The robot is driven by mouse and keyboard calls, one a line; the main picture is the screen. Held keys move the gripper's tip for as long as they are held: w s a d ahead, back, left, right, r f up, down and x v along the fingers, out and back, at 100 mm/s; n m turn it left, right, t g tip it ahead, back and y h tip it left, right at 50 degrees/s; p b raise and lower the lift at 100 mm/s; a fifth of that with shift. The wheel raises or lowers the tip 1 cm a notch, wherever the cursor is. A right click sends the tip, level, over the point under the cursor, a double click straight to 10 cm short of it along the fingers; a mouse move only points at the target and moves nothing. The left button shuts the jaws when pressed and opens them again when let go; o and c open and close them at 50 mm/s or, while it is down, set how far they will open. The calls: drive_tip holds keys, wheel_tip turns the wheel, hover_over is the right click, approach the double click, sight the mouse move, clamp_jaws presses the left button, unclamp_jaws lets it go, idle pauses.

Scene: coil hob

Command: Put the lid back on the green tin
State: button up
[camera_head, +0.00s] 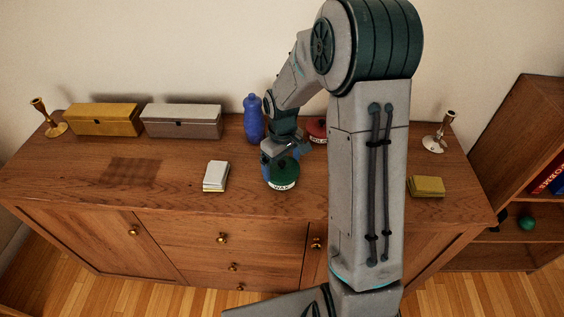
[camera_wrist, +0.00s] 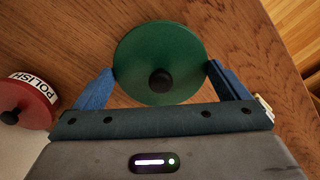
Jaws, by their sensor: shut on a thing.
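The green lid (camera_wrist: 160,45), round with a black knob, sits between the two blue fingers of my gripper (camera_wrist: 161,72) in the wrist view. The gripper is shut on it, one finger at each side of its rim. In the head view my gripper (camera_head: 281,160) is low over the sideboard top, at the green tin (camera_head: 281,187) with its white label. The lid is directly over the tin there. I cannot tell whether it is seated or slightly above. In the wrist view the lid hides the tin.
A red tin (camera_wrist: 25,100) labelled POLISH stands close by; it shows partly behind my arm (camera_head: 316,129). A blue bottle (camera_head: 253,120) stands behind left. A pale stack (camera_head: 216,176) lies left on the sideboard (camera_head: 180,185), a yellow one (camera_head: 427,186) right. Boxes and candlesticks line the back.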

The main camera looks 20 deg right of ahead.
idle(0.3)
drive_tip(key=o, duration=0.6)
drive_tip(key=shift+r, duration=0.1)
drive_tip(key=shift+r+p, duration=2.55)
drive_tip(key=shift+r, duration=0.9)
clamp_jaws()
